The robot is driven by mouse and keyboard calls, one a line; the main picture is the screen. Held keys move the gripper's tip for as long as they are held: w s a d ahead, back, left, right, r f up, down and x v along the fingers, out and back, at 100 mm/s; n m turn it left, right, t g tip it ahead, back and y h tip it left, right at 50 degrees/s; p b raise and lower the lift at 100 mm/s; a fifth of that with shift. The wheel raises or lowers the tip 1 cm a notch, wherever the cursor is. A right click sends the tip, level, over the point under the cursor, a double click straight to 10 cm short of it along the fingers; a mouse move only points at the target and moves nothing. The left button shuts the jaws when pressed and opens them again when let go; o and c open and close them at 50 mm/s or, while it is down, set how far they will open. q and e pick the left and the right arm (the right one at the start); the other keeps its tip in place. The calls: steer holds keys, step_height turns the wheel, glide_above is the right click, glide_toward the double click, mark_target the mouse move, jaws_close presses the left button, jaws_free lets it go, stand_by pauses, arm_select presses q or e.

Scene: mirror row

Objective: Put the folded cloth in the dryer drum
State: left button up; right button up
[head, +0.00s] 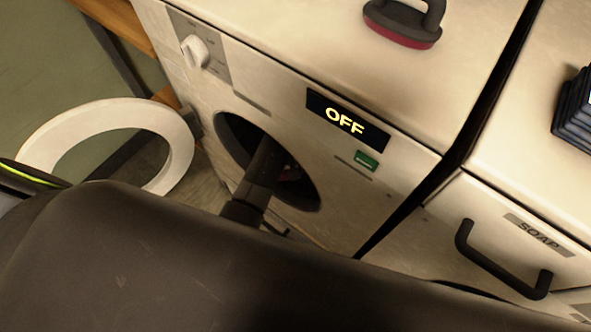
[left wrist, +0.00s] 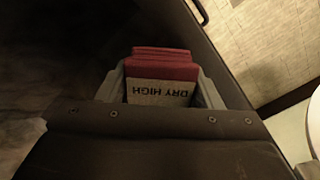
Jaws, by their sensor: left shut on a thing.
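The dryer (head: 400,190) is a cream machine with a round drum opening (head: 234,134) in its front. Its white ring door (head: 178,160) stands swung open to the left. My left arm reaches through the opening, and its gripper is mostly hidden inside the dark drum in the head view. In the left wrist view, my left gripper (left wrist: 164,88) is shut on the folded cloth (left wrist: 163,66), which is red with a pale label reading DRY HIGH. A little dark red shows inside the opening in the head view. My right gripper is out of view.
The dryer's display (head: 347,120) reads OFF, above a green button (head: 366,160). A white knob (head: 194,51) is at its left. An iron-like object (head: 403,22) sits on top. A drawer marked SOAP (head: 510,235) with a black handle is on the right unit.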

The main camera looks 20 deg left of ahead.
arm_select(q)
steer(key=w, duration=0.1)
steer(key=w+d, duration=0.1)
steer(key=w, duration=0.1)
steer(key=shift+w+d, duration=0.1)
steer(key=shift+w, duration=0.1)
steer(key=shift+s+f+b, duration=0.25)
steer(key=shift+f+b, duration=0.25)
steer(key=shift+f, duration=1.15)
step_height(320, 180, down, 4)
steer(key=shift+w+r+b, duration=0.1)
steer(key=shift+r+b, duration=0.15)
steer(key=shift+b, duration=0.5)
steer(key=shift+w+f, duration=0.1)
steer(key=shift+f, duration=0.05)
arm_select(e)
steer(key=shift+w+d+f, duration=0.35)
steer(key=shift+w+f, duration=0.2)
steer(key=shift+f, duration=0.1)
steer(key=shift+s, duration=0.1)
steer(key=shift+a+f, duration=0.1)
